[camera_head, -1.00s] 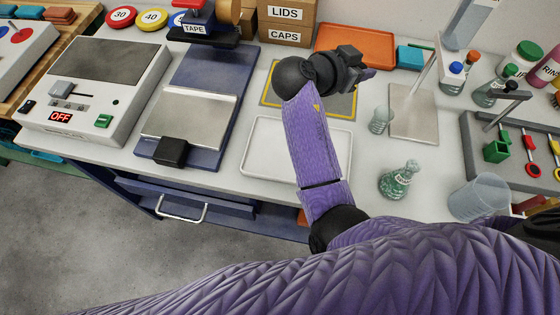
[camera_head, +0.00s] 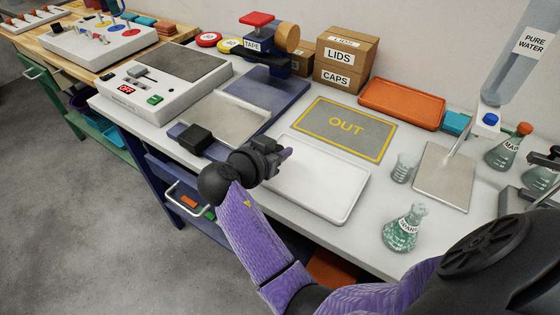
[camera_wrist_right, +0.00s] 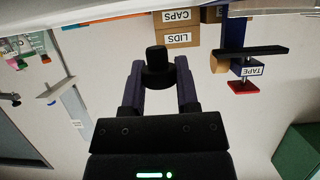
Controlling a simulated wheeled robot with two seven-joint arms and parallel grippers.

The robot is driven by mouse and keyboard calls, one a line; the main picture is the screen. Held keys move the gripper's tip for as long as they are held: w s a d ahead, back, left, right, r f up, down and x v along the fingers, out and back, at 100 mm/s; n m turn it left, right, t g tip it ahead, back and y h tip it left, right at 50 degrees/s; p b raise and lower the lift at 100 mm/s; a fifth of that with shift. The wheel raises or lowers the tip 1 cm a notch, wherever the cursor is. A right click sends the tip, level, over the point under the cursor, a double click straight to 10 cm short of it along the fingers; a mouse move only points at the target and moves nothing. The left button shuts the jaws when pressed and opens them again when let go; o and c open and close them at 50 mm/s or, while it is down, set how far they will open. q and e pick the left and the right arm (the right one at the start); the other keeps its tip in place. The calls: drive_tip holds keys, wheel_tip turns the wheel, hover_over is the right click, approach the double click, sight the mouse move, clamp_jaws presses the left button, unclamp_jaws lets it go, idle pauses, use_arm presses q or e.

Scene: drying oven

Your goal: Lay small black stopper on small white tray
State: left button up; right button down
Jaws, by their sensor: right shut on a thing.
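The small black stopper (camera_wrist_right: 157,65) is between the two purple fingers of my right gripper (camera_wrist_right: 160,80) in the right wrist view. In the head view my right gripper (camera_head: 284,156) is over the left end of the small white tray (camera_head: 322,190), and the stopper cannot be made out there. The tray is an empty, shallow white rectangle with a raised rim on the bench. The gripper's height over the tray is hard to tell. My left gripper is not in view.
A grey OUT mat (camera_head: 345,127) lies behind the tray. A labelled flask (camera_head: 402,230) and a small beaker (camera_head: 403,168) stand to its right. A press-like device with a metal plate (camera_head: 226,120) and black block (camera_head: 195,138) is to the left.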

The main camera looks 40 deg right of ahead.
wheel_tip(320, 180, down, 3)
drive_tip(key=shift+f+b, duration=0.2)
drive_tip(key=shift+b, duration=0.4)
drive_tip(key=shift+f, duration=0.3)
drive_tip(key=shift+r, duration=0.15)
drive_tip(key=shift+c, duration=1.8)
unclamp_jaws()
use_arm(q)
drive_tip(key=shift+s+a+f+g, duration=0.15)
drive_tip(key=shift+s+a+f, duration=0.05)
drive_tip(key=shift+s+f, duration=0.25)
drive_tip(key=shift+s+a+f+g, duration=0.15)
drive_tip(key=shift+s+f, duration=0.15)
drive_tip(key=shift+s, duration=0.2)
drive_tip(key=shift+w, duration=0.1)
